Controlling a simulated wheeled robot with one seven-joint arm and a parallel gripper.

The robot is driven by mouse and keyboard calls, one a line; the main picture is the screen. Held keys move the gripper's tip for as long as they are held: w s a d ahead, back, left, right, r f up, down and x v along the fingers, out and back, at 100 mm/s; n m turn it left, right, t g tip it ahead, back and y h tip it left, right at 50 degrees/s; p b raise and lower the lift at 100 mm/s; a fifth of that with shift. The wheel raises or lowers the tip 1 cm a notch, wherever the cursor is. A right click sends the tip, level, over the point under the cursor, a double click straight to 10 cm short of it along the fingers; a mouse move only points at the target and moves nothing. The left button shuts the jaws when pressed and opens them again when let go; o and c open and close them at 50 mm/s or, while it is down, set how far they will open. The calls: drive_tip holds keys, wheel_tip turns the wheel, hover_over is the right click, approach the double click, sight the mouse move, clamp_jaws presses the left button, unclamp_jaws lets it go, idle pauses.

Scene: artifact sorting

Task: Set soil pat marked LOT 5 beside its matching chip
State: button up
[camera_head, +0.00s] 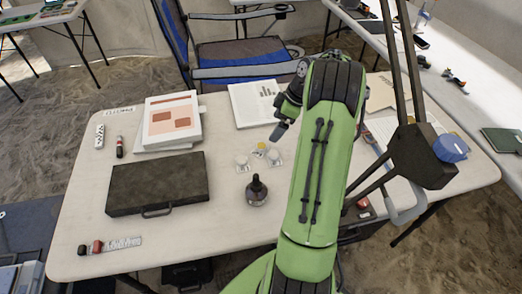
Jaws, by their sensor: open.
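My gripper (281,130) shows in part past the end of my green arm, dark and pointing down over the middle of the table (225,225). It is open, with nothing seen in it. A small group of pale round pieces (242,159) lies just below and left of it, apart from it, with a small yellow piece (261,147) among them. These are too small to tell whether they are soil pats or chips. No LOT 5 mark can be read anywhere. My arm hides part of the table's right side.
A dark case (157,184) lies at left. A dark dropper bottle (256,190) stands in front of the pale pieces. A black lamp-like stand (424,157) is at right. The table's front middle is clear.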

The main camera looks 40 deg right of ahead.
sight(261, 148)
drive_tip(key=b+x, duration=0.4)
drive_tip(key=x, duration=0.9)
drive_tip(key=shift+d, duration=0.1)
drive_tip(key=shift+r, duration=0.15)
drive_tip(key=shift+s, duration=0.1)
drive_tip(key=c, duration=1.2)
drive_tip(key=shift+c, duration=0.3)
wheel_tip(261, 148, up, 10)
drive_tip(key=p, duration=0.3)
drive_tip(key=shift+p, duration=0.3)
drive_tip(key=shift+r, duration=0.1)
